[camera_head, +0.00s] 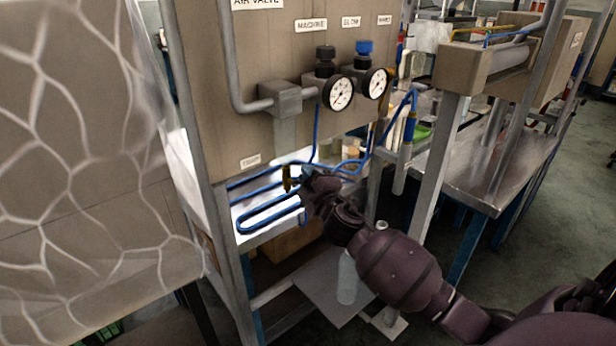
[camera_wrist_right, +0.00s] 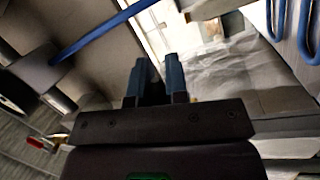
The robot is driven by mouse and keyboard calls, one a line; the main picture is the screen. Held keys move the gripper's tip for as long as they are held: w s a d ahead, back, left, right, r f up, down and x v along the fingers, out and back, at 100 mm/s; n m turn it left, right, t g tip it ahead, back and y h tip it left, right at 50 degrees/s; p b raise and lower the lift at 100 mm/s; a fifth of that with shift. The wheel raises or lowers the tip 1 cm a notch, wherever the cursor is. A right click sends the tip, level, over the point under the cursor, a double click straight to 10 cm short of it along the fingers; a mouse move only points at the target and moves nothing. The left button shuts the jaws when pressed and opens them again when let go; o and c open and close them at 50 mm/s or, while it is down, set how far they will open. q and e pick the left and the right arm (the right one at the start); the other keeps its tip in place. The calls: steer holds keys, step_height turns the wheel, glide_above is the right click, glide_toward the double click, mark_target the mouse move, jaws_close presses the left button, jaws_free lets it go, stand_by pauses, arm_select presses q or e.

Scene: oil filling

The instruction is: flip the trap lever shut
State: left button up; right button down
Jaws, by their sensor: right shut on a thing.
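Below the panel's trap label (camera_head: 251,161), a small brass valve with the trap lever (camera_head: 288,178) hangs under the grey pipe. My right gripper (camera_head: 305,186) is right beside it, at its right side. In the right wrist view the two dark fingers (camera_wrist_right: 160,82) are close together, with a small brass-coloured bit showing beside the right finger. The gripper is shut on the lever, though the fingers mostly hide the contact. How far the lever is turned cannot be told. My left gripper is not in view.
Blue hoses (camera_head: 268,212) loop just below the valve. Two pressure gauges (camera_head: 340,93) and a pipe block (camera_head: 283,98) sit above. A clear bottle (camera_head: 347,280) stands low, under my right arm. The right wrist view shows a red-tipped lever (camera_wrist_right: 36,143) at lower left.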

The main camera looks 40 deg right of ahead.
steer(key=shift+r+n+t+y, duration=0.2)
steer(key=shift+r+n, duration=0.25)
steer(key=shift+n, duration=0.55)
steer(key=shift+r+n+t+y, duration=0.15)
steer(key=shift+r+n, duration=0.25)
steer(key=shift+n, duration=0.6)
steer(key=c, duration=1.1)
jaws_free()
steer(key=v, duration=1.1)
steer(key=shift+w, duration=0.1)
